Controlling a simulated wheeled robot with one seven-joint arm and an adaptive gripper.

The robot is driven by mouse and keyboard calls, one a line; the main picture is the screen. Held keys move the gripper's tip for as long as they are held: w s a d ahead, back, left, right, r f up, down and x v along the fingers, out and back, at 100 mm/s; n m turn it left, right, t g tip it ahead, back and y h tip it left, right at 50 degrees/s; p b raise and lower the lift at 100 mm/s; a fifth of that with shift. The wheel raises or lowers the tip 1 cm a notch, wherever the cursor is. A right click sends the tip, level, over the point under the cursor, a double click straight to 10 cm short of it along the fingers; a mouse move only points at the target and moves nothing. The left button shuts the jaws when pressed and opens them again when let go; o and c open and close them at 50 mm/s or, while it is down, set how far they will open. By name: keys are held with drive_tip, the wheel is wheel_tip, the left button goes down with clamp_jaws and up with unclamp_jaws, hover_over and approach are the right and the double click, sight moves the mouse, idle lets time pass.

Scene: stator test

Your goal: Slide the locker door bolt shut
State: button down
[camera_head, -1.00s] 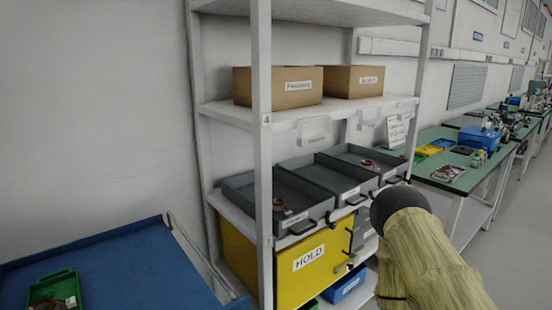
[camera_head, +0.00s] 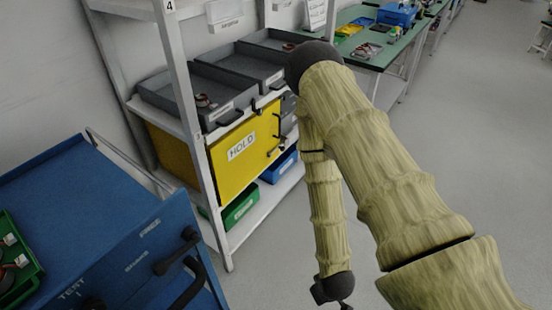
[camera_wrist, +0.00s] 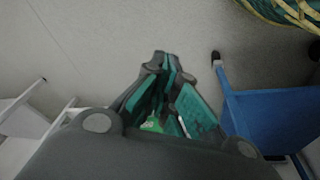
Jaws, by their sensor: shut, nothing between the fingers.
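The yellow locker (camera_head: 236,172) marked HOLD stands on the shelving rack under the grey trays in the head view. Its door looks closed.
A blue trolley (camera_head: 130,245) stands at the left with a green tray (camera_head: 22,272) on top. Grey trays (camera_head: 190,95) sit above the locker; green (camera_head: 240,207) and blue bins (camera_head: 280,167) are below. A green bench (camera_head: 375,50) stands behind. The floor at right is clear.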

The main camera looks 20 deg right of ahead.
drive_tip(key=w+d+f+n+t+b, duration=0.1)
drive_tip(key=w+f+n+t+b, duration=0.15)
drive_tip(key=w, duration=0.35)
drive_tip(key=w+d+f+n+t+b, duration=0.1)
drive_tip(key=w+f+b, duration=0.1)
drive_tip(key=w+b, duration=0.35)
drive_tip(key=n+t+y+b, duration=0.2)
drive_tip(key=n+t+b, duration=1.25)
drive_tip(key=b, duration=1.05)
approach(276, 150)
drive_tip(key=w+a+g, duration=0.1)
drive_tip(key=w+a, duration=0.1)
drive_tip(key=a, duration=0.1)
drive_tip(key=w+d+b, duration=0.1)
drive_tip(key=w+d+r+b, duration=0.1)
drive_tip(key=w, duration=0.1)
drive_tip(key=shift+w+d, duration=0.15)
drive_tip(key=shift+d, duration=0.05)
drive_tip(key=shift+d+r, duration=0.1)
